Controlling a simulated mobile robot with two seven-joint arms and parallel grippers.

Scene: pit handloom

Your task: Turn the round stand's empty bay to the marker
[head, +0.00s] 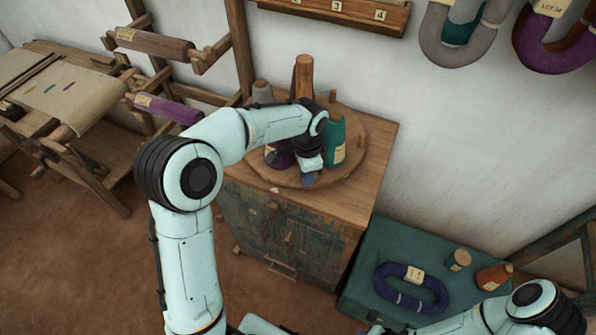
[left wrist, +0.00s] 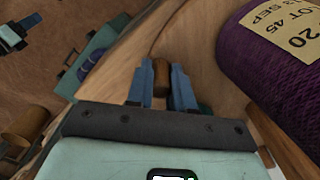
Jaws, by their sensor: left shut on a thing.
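The round wooden stand (head: 352,170) sits on top of a cabinet, with a tall wooden post (head: 304,78) rising from it. It carries a teal cone (head: 336,142), a purple cone (head: 274,158) partly hidden by my arm, and a grey cone (head: 261,92) at the back. A small pale marker (head: 274,190) lies at the front of the cabinet top. My left gripper (head: 308,181) is low at the stand's front edge. In the left wrist view its fingers (left wrist: 160,88) are shut on a wooden peg (left wrist: 160,76). The empty bay cannot be made out clearly. My right gripper (left wrist: 14,36) shows small and unclear.
The cabinet (head: 285,235) stands against the white wall. A labelled rack (head: 345,12) and hanging skeins are on the wall. The loom (head: 75,95) is at the left.

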